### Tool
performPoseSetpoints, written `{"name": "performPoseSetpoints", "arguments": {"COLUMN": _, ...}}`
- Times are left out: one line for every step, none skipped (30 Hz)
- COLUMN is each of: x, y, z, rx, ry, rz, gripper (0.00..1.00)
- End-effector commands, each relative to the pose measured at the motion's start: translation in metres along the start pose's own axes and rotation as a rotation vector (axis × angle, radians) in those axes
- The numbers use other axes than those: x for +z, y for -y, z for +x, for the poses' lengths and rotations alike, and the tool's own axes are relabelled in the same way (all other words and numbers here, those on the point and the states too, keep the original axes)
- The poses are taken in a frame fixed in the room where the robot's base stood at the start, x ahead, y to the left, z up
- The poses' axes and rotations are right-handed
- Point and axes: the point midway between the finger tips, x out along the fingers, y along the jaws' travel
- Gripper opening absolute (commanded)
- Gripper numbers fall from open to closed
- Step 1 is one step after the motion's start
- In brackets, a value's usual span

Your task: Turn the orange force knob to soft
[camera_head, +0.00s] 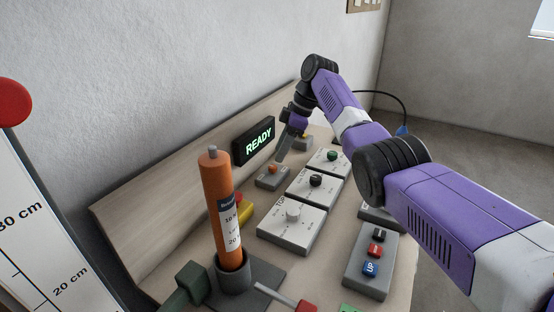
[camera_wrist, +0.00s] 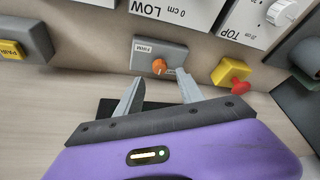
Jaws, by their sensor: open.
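The orange force knob (camera_wrist: 159,66) sits on a small grey box (camera_wrist: 174,50) in the wrist view. My gripper (camera_wrist: 160,80) is open and empty. Its two fingers point toward the knob, one to each side of it in the picture, with visible gaps. In the head view my gripper (camera_head: 283,155) is just behind and right of the knob.
White knob panels (camera_head: 292,228) stand close beside the force box. A yellow block with a red button (camera_wrist: 232,73) and a grey box with a yellow PAIR button (camera_wrist: 12,50) flank it. An orange cylinder (camera_head: 216,190) stands upright in front. The READY display (camera_head: 254,141) is behind.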

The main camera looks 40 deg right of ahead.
Motion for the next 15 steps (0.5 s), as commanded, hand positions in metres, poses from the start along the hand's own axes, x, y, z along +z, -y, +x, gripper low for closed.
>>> {"name": "performPoseSetpoints", "arguments": {"x": 0.0, "y": -0.001, "z": -0.008, "rx": 0.001, "ry": 0.0, "rz": 0.001, "gripper": 0.45}}
{"name": "performPoseSetpoints", "arguments": {"x": 0.0, "y": -0.001, "z": -0.011, "rx": 0.001, "ry": -0.001, "rz": 0.001, "gripper": 0.45}}
{"name": "performPoseSetpoints", "arguments": {"x": 0.001, "y": -0.001, "z": -0.016, "rx": 0.001, "ry": 0.0, "rz": 0.001, "gripper": 0.45}}
{"name": "performPoseSetpoints", "arguments": {"x": 0.001, "y": 0.0, "z": -0.018, "rx": 0.0, "ry": 0.0, "rz": 0.001, "gripper": 0.45}}
{"name": "performPoseSetpoints", "arguments": {"x": 0.001, "y": 0.0, "z": -0.021, "rx": 0.0, "ry": 0.0, "rz": 0.001, "gripper": 0.45}}
{"name": "performPoseSetpoints", "arguments": {"x": 0.001, "y": 0.0, "z": -0.023, "rx": 0.0, "ry": 0.0, "rz": 0.001, "gripper": 0.45}}
{"name": "performPoseSetpoints", "arguments": {"x": 0.001, "y": 0.0, "z": -0.024, "rx": 0.0, "ry": 0.0, "rz": 0.001, "gripper": 0.45}}
{"name": "performPoseSetpoints", "arguments": {"x": 0.001, "y": 0.0, "z": -0.025, "rx": 0.0, "ry": 0.0, "rz": 0.001, "gripper": 0.45}}
{"name": "performPoseSetpoints", "arguments": {"x": 0.0, "y": 0.0, "z": -0.026, "rx": 0.0, "ry": 0.0, "rz": 0.001, "gripper": 0.45}}
{"name": "performPoseSetpoints", "arguments": {"x": 0.0, "y": 0.0, "z": -0.026, "rx": 0.0, "ry": 0.0, "rz": 0.0, "gripper": 0.45}}
{"name": "performPoseSetpoints", "arguments": {"x": 0.0, "y": 0.0, "z": -0.026, "rx": 0.0, "ry": 0.0, "rz": 0.0, "gripper": 0.45}}
{"name": "performPoseSetpoints", "arguments": {"x": 0.0, "y": 0.0, "z": -0.026, "rx": 0.0, "ry": 0.001, "rz": 0.0, "gripper": 0.45}}
{"name": "performPoseSetpoints", "arguments": {"x": 0.0, "y": 0.0, "z": -0.026, "rx": 0.0, "ry": 0.0, "rz": 0.0, "gripper": 0.45}}
{"name": "performPoseSetpoints", "arguments": {"x": 0.0, "y": 0.0, "z": -0.026, "rx": -0.001, "ry": 0.0, "rz": 0.0, "gripper": 0.45}}
{"name": "performPoseSetpoints", "arguments": {"x": 0.0, "y": 0.0, "z": -0.026, "rx": -0.001, "ry": 0.001, "rz": 0.0, "gripper": 0.45}}
